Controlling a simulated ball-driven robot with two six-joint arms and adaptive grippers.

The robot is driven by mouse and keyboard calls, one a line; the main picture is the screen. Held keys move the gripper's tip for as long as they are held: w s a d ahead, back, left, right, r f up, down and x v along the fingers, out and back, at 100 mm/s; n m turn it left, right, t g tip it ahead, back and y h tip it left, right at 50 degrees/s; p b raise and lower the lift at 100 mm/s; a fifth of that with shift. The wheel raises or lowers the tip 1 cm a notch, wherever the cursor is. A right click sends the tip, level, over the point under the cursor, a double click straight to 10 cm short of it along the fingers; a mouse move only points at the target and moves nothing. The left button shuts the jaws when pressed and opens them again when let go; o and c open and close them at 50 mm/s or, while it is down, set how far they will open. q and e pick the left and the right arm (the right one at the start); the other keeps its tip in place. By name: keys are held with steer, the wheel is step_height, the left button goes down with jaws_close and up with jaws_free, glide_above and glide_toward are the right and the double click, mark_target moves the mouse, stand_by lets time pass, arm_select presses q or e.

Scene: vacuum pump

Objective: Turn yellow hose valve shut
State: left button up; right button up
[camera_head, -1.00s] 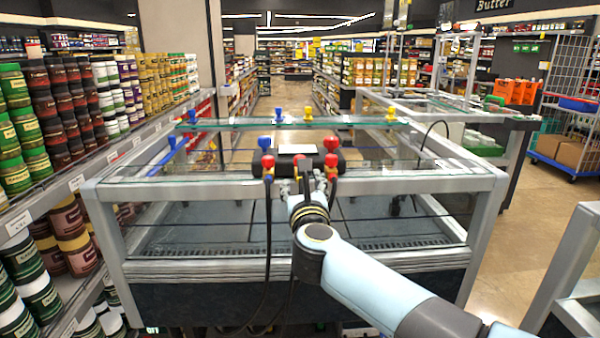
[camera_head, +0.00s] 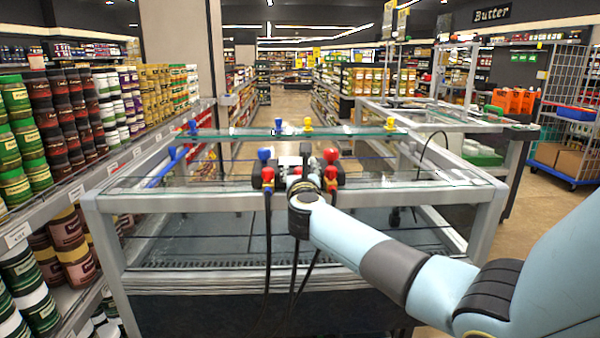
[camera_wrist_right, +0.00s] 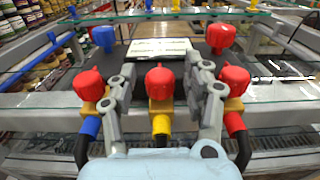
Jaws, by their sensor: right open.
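The yellow hose valve is a red knob on a brass body (camera_wrist_right: 160,83) with a yellow collar below. It is in the middle of the right wrist view. My right gripper (camera_wrist_right: 159,76) is open, with one finger on each side of this knob; I cannot tell whether they touch it. Similar red valves stand to the left, on the blue hose (camera_wrist_right: 88,86), and to the right, on the red hose (camera_wrist_right: 232,82). In the head view my wrist hides the yellow hose valve. My left gripper is out of view.
Behind the valves, the black pump manifold carries a blue knob (camera_wrist_right: 103,38), a red knob (camera_wrist_right: 220,38) and a pale plate (camera_wrist_right: 160,48). It sits on a glass-topped case (camera_head: 410,178). Yellow (camera_head: 307,123) and blue (camera_head: 193,127) fittings stand on its far glass edge. Stocked shelves line the left.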

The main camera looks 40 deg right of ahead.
jaws_close()
stand_by(0.3)
steer(key=shift+w+a+f+m+g+h+b, duration=0.1)
steer(key=shift+m+g+h+b, duration=0.7)
steer(key=shift+g+h+b, duration=0.1)
steer(key=m+g+h+b, duration=0.1)
steer(key=m+g+b, duration=0.1)
steer(key=g+b, duration=0.1)
steer(key=m+g+h+b, duration=0.2)
steer(key=g+b, duration=0.1)
steer(key=b, duration=0.3)
steer(key=m+g+h+b, duration=0.1)
steer(key=m+g+b, duration=0.1)
steer(key=g+b, duration=0.1)
steer(key=shift+w+a+f+m+b, duration=0.15)
steer(key=shift+w+f+m+b, duration=0.2)
steer(key=shift+b, duration=0.4)
steer(key=shift+s+r+m+g+h+b, duration=0.1)
steer(key=shift+r+m+g+h+b, duration=0.25)
steer(key=shift+g+b, duration=0.35)
steer(key=shift+r, duration=0.1)
